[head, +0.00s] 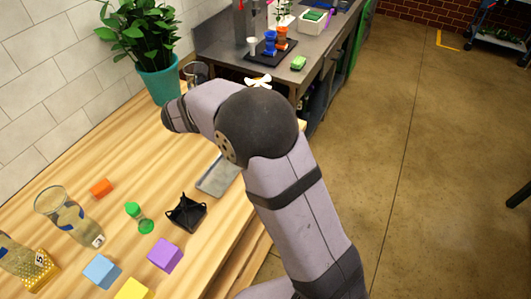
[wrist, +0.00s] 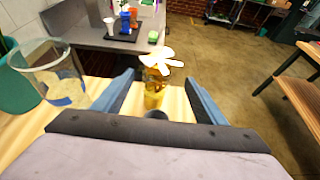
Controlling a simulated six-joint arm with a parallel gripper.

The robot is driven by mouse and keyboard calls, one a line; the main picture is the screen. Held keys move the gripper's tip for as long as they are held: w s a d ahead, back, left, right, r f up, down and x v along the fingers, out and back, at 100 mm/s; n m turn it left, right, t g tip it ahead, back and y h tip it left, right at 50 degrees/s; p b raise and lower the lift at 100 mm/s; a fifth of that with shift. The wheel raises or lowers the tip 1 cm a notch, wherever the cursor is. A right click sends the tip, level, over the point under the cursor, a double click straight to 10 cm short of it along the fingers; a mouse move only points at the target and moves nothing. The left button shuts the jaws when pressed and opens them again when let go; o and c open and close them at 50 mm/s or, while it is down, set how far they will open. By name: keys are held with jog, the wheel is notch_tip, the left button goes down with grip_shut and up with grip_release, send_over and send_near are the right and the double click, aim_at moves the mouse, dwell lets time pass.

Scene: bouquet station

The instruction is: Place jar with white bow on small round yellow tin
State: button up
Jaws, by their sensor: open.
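The jar with the white bow (wrist: 153,90) stands upright on the wooden table in the wrist view, an amber-yellow body under a large white bow (wrist: 160,62). My gripper (wrist: 160,80) is open, with one blue-grey finger on each side of the jar. A gap shows on both sides, so it does not appear gripped. In the head view only the bow (head: 259,81) shows above my arm, which hides the jar and my gripper. I cannot make out a separate small round yellow tin in either view.
A glass vessel (wrist: 48,75) stands left of my gripper, near the potted plant (head: 157,75). A grey bench (head: 230,50) stands beyond.

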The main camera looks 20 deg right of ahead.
jog(key=s+d+f+m+g+y, duration=0.1)
jog(key=s+d+f+m+g, duration=0.15)
jog(key=s+m, duration=0.35)
jog(key=s+d+f+m+g+y, duration=0.1)
jog(key=s+d+f+m+g, duration=0.2)
jog(key=s, duration=0.5)
jog(key=s+d+f+m+g+y, duration=0.1)
jog(key=s+f+m+g+y, duration=0.1)
jog(key=s+f+m, duration=0.3)
jog(key=s+a+f+m+g+y, duration=0.1)
jog(key=s+a+f+m+y, duration=0.1)
jog(key=s+m, duration=0.4)
jog(key=s+a+f+m+g+y, duration=0.1)
jog(key=s+a+m+y, duration=0.2)
jog(key=s+m, duration=0.3)
jog(key=s+a, duration=0.1)
jog(key=s, duration=0.2)
jog(key=shift+s+f+m, duration=0.35)
jog(key=shift+f+m, duration=0.05)
